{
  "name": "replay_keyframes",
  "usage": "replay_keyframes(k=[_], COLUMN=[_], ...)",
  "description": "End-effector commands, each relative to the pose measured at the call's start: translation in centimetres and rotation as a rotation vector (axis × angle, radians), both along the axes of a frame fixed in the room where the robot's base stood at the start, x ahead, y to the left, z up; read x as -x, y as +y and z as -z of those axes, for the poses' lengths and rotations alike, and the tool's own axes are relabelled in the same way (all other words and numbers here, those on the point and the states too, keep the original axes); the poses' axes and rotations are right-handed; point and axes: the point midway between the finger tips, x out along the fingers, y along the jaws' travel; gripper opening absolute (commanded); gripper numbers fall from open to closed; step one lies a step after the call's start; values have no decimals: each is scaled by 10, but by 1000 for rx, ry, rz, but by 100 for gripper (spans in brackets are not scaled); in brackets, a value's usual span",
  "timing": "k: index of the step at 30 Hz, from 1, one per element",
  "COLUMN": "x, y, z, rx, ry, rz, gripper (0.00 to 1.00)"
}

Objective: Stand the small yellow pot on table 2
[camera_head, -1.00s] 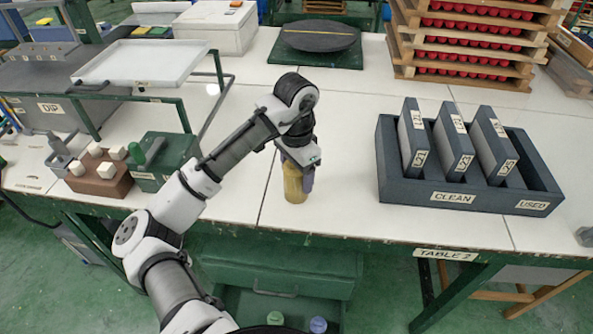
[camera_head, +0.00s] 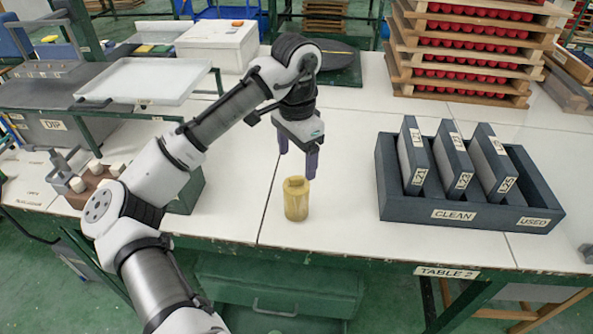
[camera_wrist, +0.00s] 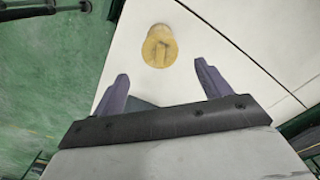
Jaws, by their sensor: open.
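The small yellow pot (camera_head: 296,201) stands upright on the white top of table 2 (camera_head: 350,225), near its front edge and left of the dark rack. My gripper (camera_head: 298,166) is open and empty, above the pot and apart from it. In the wrist view the pot (camera_wrist: 159,46) shows from above, beyond the two spread fingertips of my gripper (camera_wrist: 162,78), with nothing between them. The "TABLE 2" label (camera_head: 447,272) is on the front edge, to the right of the pot.
A dark rack (camera_head: 455,215) marked CLEAN and USED holds upright labelled slabs to the right. Stacked wooden trays (camera_head: 460,60) with red pieces stand at the back. A white tray (camera_head: 145,80) is raised at the left. The tabletop between pot and rack is clear.

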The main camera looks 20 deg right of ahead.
Motion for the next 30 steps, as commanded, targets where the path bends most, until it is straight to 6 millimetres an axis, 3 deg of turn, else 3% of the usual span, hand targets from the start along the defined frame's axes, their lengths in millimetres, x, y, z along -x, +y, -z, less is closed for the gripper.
replay_keyframes(k=[4,13,17,20,23,24,26,27,29,30], x=[0,0,-10,-31,-56,-64,-69,-68,-60,-51], y=[0,-1,-19,-41,-39,-25,8,36,83,117], z=[-12,-15,-30,-71,-149,-185,-238,-268,-307,-328], rx=[0,9,157,431,785,922,1102,1201,1319,1382], ry=[0,-4,-99,-290,-573,-702,-899,-1029,-1224,-1355], rz=[-1,0,-6,-34,-97,-132,-187,-225,-281,-317], gripper=[76,76,76,76,76,76,76,76,76,76])
